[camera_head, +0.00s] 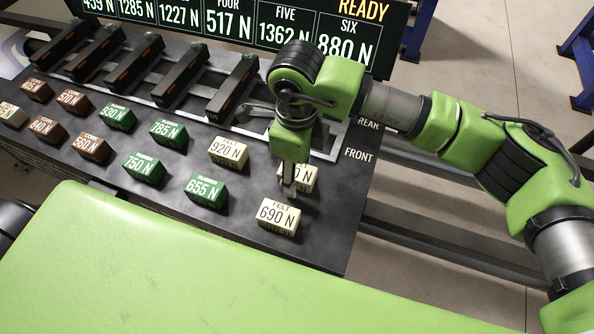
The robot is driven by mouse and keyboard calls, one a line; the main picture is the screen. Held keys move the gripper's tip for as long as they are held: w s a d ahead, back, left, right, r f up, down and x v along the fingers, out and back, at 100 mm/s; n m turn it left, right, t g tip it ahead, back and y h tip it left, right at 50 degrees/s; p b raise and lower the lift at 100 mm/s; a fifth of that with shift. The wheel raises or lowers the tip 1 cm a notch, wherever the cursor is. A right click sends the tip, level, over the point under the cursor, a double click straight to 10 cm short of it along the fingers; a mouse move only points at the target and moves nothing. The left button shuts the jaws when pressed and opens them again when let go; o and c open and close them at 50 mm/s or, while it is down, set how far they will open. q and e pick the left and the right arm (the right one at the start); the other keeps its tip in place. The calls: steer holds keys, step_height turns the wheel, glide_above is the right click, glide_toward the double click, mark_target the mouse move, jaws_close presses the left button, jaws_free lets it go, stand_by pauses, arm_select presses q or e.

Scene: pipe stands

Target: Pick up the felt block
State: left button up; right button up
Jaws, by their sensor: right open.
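Three cream felt blocks sit on the dark table at the right: one marked 920 N (228,153), one marked 690 N (279,217) nearest the front, and one (306,179) partly hidden behind my right gripper, its number only partly readable. My right gripper (289,189) points down at this partly hidden block, its fingers overlapping the block's left side in the picture. The gripper is open. I cannot tell whether the fingers touch the block or straddle it. My left gripper is not in view.
Green blocks (168,135) and brown blocks (92,148) stand in groups to the left, with another cream block (10,114) at the left edge. Black slanted stands (233,88) line the back below a display board (240,22). Bare tabletop (335,225) lies right of the 690 N block.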

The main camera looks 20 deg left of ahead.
steer(key=c, duration=1.1)
steer(key=shift+r, duration=0.1)
steer(key=shift+c, duration=0.2)
